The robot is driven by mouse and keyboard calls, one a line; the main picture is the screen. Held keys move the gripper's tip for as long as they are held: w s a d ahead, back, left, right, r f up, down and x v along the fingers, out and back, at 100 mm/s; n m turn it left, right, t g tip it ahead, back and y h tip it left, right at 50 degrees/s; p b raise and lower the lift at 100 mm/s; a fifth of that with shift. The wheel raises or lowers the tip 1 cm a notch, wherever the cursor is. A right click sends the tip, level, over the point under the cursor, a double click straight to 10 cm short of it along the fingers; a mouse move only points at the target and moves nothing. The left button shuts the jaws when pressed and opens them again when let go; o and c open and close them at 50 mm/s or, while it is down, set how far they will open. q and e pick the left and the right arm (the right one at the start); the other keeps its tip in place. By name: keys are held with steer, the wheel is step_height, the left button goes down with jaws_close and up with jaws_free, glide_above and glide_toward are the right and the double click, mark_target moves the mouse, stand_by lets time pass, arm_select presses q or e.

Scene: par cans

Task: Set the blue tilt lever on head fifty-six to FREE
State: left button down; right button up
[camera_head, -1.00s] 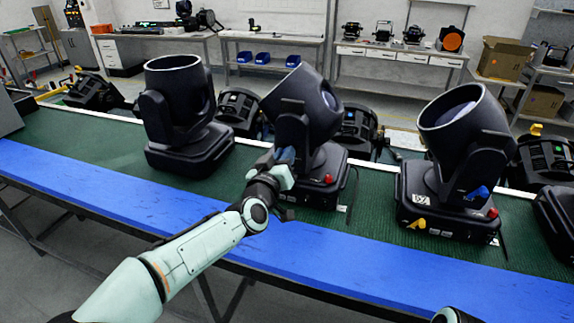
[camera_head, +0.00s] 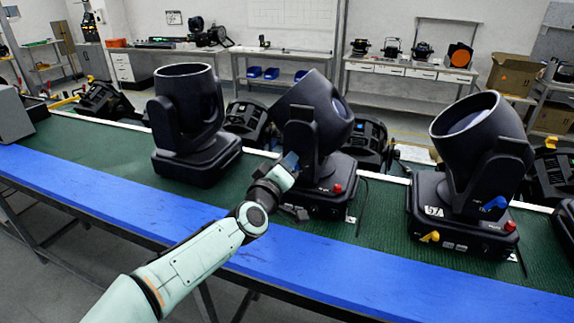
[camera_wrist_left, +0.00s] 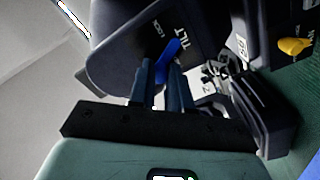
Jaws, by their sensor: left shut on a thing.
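The middle moving head (camera_head: 318,120) stands on the green mat with its barrel tilted. In the left wrist view, the gripper (camera_wrist_left: 163,78) is shut on the blue tilt lever (camera_wrist_left: 171,48), whose tip shows just beyond the fingers. LOCK and TILT are printed on the dark yoke (camera_wrist_left: 130,45) around it. FREE cannot be read, and the fingers hide part of the lever. My right gripper is out of view.
Another head (camera_head: 187,125) stands to the left. One at the right (camera_head: 475,165) has its own blue lever (camera_head: 494,203) and yellow lever (camera_head: 430,237). Dark units line the back of the green mat (camera_head: 90,150). The blue front strip (camera_head: 330,265) is clear.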

arm_select(q)
steer(key=c, duration=1.1)
jaws_free()
steer(key=shift+o, duration=0.2)
steer(key=b+v, duration=0.3)
steer(key=v, duration=1)
steer(key=shift+s, duration=0.2)
